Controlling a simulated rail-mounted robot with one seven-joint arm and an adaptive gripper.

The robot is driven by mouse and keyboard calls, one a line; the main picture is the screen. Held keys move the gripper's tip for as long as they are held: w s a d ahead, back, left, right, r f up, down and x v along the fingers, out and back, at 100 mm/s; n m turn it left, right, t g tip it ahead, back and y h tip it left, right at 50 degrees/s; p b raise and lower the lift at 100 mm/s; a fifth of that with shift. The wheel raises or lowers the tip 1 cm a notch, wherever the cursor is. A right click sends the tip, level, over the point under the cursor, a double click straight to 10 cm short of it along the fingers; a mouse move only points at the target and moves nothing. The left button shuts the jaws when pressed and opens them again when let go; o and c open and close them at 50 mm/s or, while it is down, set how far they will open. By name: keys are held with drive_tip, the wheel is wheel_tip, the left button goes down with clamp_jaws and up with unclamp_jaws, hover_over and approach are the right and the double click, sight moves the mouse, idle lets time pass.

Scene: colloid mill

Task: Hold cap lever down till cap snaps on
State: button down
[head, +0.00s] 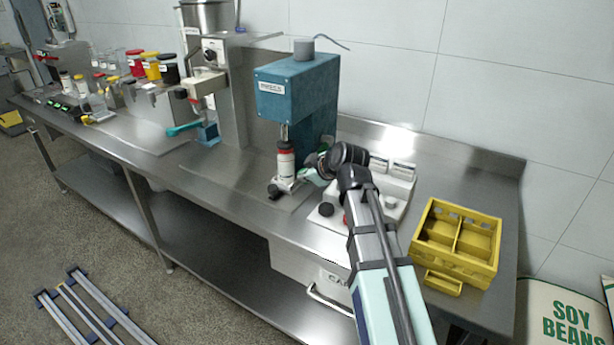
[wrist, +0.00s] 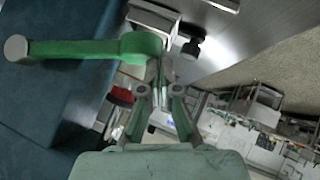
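The blue capping machine (head: 298,92) stands against the wall at the bench middle. A white bottle with a red label band and dark top (head: 286,160) stands upright under its spindle. Whether the dark top is a seated cap, I cannot tell. In the wrist view a green lever (wrist: 95,48) with a grey round knob crosses the upper left in front of the blue housing. My gripper (wrist: 160,72) looks shut, its fingertips at the lever's right end; touching or just apart, I cannot tell. The bottle's red band (wrist: 122,96) shows behind my left finger. In the head view my arm hides most of the lever.
A white device with knobs (head: 390,185) stands right of the machine, behind my arm. A yellow crate (head: 428,240) sits at the bench's right end. Another machine with a teal handle (head: 183,129) stands to the left. The bench front between them is clear.

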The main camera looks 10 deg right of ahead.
drive_tip(key=a+v, duration=0.1)
drive_tip(key=v, duration=1)
drive_tip(key=shift+a+r+b, duration=0.15)
drive_tip(key=shift+r+b, duration=0.15)
drive_tip(key=shift+r, duration=0.05)
drive_tip(key=shift+s, duration=0.15)
